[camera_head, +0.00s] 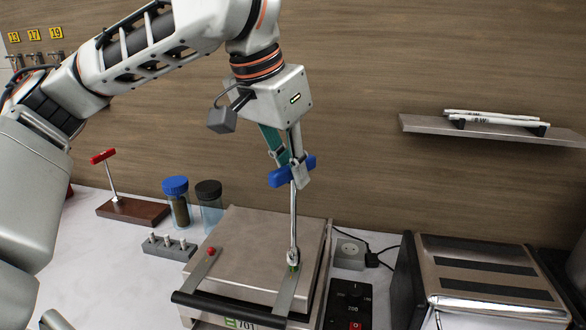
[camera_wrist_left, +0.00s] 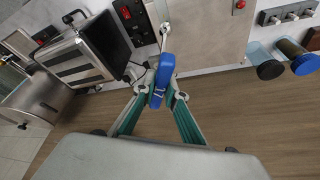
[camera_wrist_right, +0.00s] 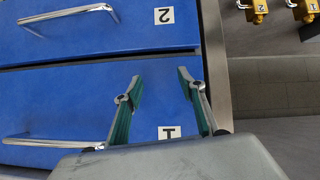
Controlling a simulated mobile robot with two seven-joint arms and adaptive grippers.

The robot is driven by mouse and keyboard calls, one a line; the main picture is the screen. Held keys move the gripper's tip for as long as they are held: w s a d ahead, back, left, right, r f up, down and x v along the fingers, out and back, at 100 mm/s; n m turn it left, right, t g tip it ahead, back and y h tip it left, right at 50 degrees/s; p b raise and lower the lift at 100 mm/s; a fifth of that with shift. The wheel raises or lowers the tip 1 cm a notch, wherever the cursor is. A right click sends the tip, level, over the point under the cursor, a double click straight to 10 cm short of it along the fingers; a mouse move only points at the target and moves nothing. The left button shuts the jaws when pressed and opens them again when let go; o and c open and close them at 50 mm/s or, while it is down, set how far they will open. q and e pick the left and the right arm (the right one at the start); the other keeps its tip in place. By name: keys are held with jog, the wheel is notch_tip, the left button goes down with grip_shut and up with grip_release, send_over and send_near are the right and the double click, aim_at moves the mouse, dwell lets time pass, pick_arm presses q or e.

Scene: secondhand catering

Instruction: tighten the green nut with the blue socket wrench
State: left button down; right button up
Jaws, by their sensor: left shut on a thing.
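The blue socket wrench (camera_head: 293,215) has a blue cross handle and a long metal shaft. It stands nearly upright, socket down. My left gripper (camera_head: 297,172) is shut on it at the handle. The blue handle also shows between the fingers in the left wrist view (camera_wrist_left: 163,73). The green nut (camera_head: 293,267) is on the front right metal strap of the press-like machine. The socket is right at the nut, with green showing just below it; I cannot tell how far it is seated. My right gripper (camera_wrist_right: 160,77) is open and empty before blue drawers.
A red nut (camera_head: 211,250) is on the machine's (camera_head: 250,245) left strap. A red-handled wrench (camera_head: 103,157) stands in a wooden block at left. Two jars (camera_head: 178,203) and a grey peg block (camera_head: 168,246) stand nearby. A toaster-like appliance (camera_head: 480,285) is at right.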

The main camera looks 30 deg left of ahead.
pick_arm(q)
jog(key=shift+f, duration=0.95)
dwell(1.0)
dwell(0.7)
jog(key=n+y, duration=0.1)
jog(key=n, duration=0.2)
jog(key=shift+r+n, duration=0.15)
jog(key=shift+n, duration=0.15)
jog(key=shift+n+y, duration=0.5)
jog(key=shift+n, duration=0.6)
jog(key=shift+w+n+y, duration=0.1)
jog(key=shift+n+y, duration=0.3)
jog(key=shift+n, duration=0.7)
jog(key=n+g+y, duration=0.1)
jog(key=n, duration=0.2)
jog(key=shift+d+n, duration=0.1)
jog(key=shift+n, duration=0.2)
